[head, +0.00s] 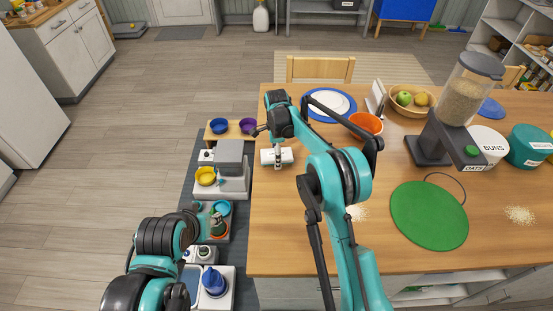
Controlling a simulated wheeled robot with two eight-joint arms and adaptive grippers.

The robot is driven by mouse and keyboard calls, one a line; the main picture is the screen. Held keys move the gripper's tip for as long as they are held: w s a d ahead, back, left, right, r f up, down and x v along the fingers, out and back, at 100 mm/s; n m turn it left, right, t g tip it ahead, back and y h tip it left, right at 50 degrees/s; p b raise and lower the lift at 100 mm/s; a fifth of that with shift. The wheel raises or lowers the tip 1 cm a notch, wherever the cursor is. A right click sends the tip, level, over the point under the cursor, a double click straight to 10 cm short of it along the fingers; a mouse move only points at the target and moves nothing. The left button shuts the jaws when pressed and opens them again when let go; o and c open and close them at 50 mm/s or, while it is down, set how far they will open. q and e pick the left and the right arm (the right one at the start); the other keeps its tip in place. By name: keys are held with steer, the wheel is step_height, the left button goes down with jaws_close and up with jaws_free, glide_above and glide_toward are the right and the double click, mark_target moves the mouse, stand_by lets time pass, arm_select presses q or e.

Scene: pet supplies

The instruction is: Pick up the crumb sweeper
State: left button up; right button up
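The crumb sweeper (277,157) appears to be the small white tool with a short grey handle, lying near the left edge of the wooden table (290,225). My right gripper (264,131) is just above and slightly left of it, at the end of the teal arm that crosses the table. Its fingers are small and dark, and I cannot tell whether they are open or touch the handle. My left gripper (193,222) is low at the left, over the pet feeding units beside the table. Its fingers are mostly hidden by the arm.
A green round mat (428,215), food dispenser (458,95), orange bowl (366,124), white plate (328,102) and fruit basket (411,110) stand on the table. The table's front left is clear.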

steer(key=c, duration=1.3)
steer(key=shift+r, duration=0.1)
steer(key=shift+r+p, duration=0.3)
steer(key=shift+r, duration=0.35)
step_height(320, 180, up, 3)
steer(key=shift+f+p, duration=0.1)
steer(key=shift+p, duration=0.3)
steer(key=d+r, duration=0.2)
steer(key=d, duration=0.2)
steer(key=d+r+p, duration=0.1)
steer(key=d+r, duration=0.1)
steer(key=d, duration=0.1)
steer(key=d+r+p, duration=0.1)
steer(key=d+r, duration=0.1)
steer(key=d, duration=0.2)
steer(key=shift+w+d+r, duration=0.35)
steer(key=shift+w+r, duration=0.05)
